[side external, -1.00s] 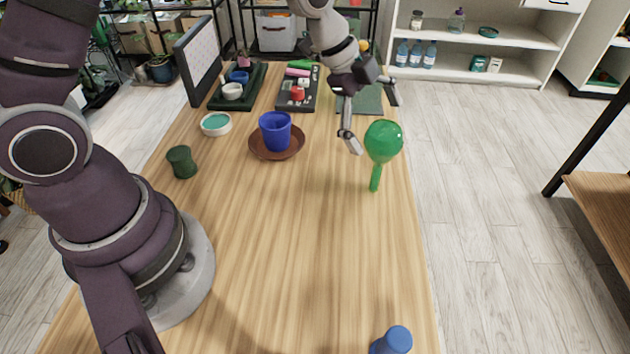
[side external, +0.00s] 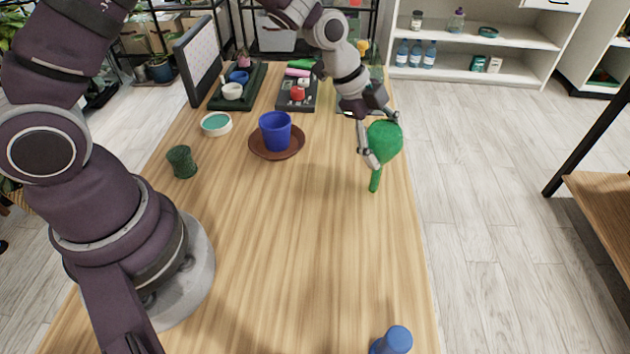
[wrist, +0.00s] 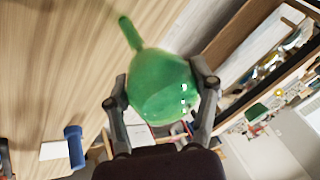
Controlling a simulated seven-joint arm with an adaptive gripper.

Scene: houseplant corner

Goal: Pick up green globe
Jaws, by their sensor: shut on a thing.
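The green globe (side external: 385,143) is a round, glossy green bulb with a thin green stem, near the right edge of the wooden table in the side external view. Its stem points down toward the tabletop; I cannot tell whether the tip touches it. My gripper (side external: 382,152) is shut on the bulb, with one finger visible on its near left side. In the wrist view the globe (wrist: 160,85) fills the space between the two fingers of my gripper (wrist: 163,92), one on each side, and its stem points up and left.
A blue pot (side external: 276,132) stands on a brown saucer (side external: 256,153) left of the globe. A dark green pot (side external: 181,162) and a white-rimmed teal dish (side external: 216,124) are farther left. A blue bottle-like object (side external: 393,341) is at the front right. The table's middle is clear.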

